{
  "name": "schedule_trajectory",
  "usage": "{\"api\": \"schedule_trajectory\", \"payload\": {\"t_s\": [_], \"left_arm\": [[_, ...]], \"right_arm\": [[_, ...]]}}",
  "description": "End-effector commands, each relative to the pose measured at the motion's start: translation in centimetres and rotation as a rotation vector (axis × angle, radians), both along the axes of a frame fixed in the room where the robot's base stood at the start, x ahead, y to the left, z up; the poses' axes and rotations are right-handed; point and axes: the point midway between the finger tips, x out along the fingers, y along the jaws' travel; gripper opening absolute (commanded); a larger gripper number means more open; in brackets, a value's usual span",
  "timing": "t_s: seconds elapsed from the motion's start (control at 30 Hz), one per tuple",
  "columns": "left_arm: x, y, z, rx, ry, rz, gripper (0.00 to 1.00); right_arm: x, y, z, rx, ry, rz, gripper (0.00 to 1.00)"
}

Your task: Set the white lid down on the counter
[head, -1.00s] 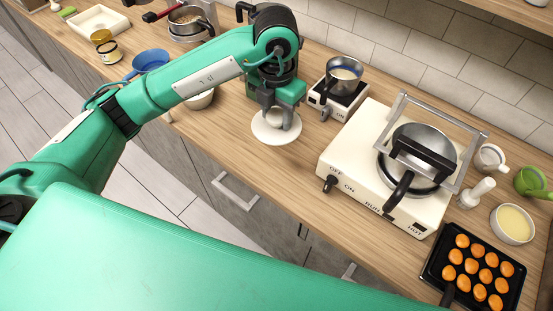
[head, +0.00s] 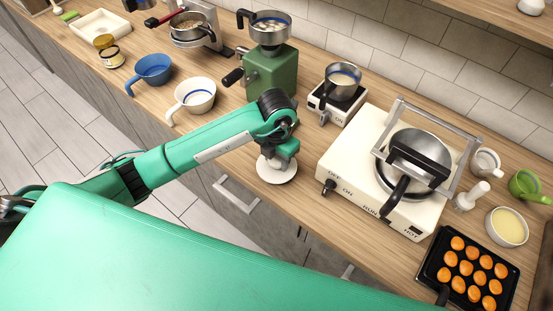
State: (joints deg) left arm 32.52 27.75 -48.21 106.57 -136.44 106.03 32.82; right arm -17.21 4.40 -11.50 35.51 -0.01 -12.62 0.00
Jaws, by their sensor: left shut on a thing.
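The white lid (head: 273,178) is a round disc at the front edge of the wooden counter (head: 320,226), left of the cream stove. My left gripper (head: 279,161) is above it, shut on the lid from the top. The arm's wrist hides part of the lid's top and the fingertips. The lid looks about level. I cannot tell whether it touches the counter or hangs just above it. My right gripper is not in view.
The cream stove (head: 345,165) with a lidded pan stands to the right. A green grinder (head: 270,75) stands behind my arm. A white cup (head: 194,98) and a blue cup (head: 153,70) are to the left. A tray of orange pieces (head: 432,270) lies at the right.

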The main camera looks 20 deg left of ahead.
Motion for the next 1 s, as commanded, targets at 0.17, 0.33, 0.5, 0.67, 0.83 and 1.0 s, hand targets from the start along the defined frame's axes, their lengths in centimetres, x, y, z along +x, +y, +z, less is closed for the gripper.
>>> {"api": "schedule_trajectory", "payload": {"t_s": [0.17,0.33,0.5,0.67,0.83,1.0], "left_arm": [[0.0,0.0,-1.8,0.001,0.001,0.001,0.20],[0.0,0.0,-2.0,0.001,-0.001,0.000,0.20],[0.0,0.0,-2.3,0.001,-0.001,-0.001,0.20],[0.0,0.0,-2.3,0.000,-0.001,-0.001,0.63],[0.0,0.0,-2.3,0.000,0.000,-0.001,0.64],[0.0,0.0,-2.0,0.000,0.000,0.000,0.64]], "right_arm": [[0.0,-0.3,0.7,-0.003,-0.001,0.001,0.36],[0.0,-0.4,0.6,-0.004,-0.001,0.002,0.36],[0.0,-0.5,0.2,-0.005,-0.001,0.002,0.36],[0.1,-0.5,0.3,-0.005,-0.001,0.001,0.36],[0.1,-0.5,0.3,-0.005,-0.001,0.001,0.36],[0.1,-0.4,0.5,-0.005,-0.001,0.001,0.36]]}}
